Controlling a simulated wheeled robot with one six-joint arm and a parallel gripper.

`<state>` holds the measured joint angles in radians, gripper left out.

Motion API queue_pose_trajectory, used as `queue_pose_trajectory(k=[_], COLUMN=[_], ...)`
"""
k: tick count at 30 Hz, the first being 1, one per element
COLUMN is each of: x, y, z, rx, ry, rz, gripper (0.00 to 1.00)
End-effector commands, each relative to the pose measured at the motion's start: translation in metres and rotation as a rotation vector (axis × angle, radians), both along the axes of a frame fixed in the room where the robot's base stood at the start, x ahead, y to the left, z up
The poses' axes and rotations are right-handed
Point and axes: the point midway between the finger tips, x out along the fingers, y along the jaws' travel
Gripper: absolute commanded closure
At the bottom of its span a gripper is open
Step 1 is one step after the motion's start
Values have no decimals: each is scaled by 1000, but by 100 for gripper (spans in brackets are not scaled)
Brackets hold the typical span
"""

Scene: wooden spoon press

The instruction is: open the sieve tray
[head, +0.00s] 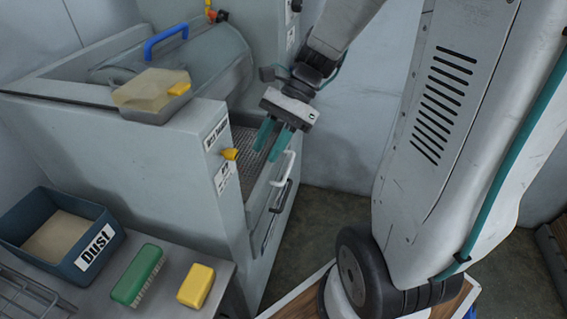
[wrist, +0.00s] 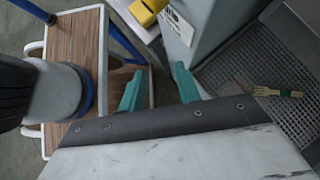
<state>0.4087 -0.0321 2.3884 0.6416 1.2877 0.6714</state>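The sieve tray is a grey perforated mesh in the machine's right end, and its mesh (head: 243,148) shows from above in the head view. It also shows at the right of the wrist view (wrist: 233,82). A white bar handle (head: 288,168) stands at its front edge; I cannot make it out in the wrist view. My gripper (head: 271,141) has two teal fingers pointing down, apart and with nothing between them. It hangs above the tray's front side, just above and left of the handle; I cannot tell whether it touches. In the wrist view the gripper (wrist: 158,88) is open over floor and machine wall.
A yellow knob (head: 230,154) sticks out of the machine wall beside the tray. A dark slot or bar (head: 270,215) is below the handle. A Dust bin (head: 65,243), green brush (head: 138,273) and yellow block (head: 196,285) stand left.

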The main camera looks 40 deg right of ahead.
Motion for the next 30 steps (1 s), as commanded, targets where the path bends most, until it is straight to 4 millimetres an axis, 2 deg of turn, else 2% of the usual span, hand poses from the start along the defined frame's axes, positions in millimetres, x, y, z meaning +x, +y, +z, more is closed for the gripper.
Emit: queue_pose_trajectory(k=[6,11,15,19,24,27,30], x=[46,75,92,101,101,99,96], y=[-35,-70,-107,-143,-184,-202,-212], z=[-44,-82,-122,-164,-217,-240,-255], rx=[214,383,545,707,912,1004,1064], ry=[279,490,681,859,1064,1148,1202], rz=[-428,-731,-985,-1208,-1440,-1529,-1584], gripper=[67,67,67,67,67,67,67])
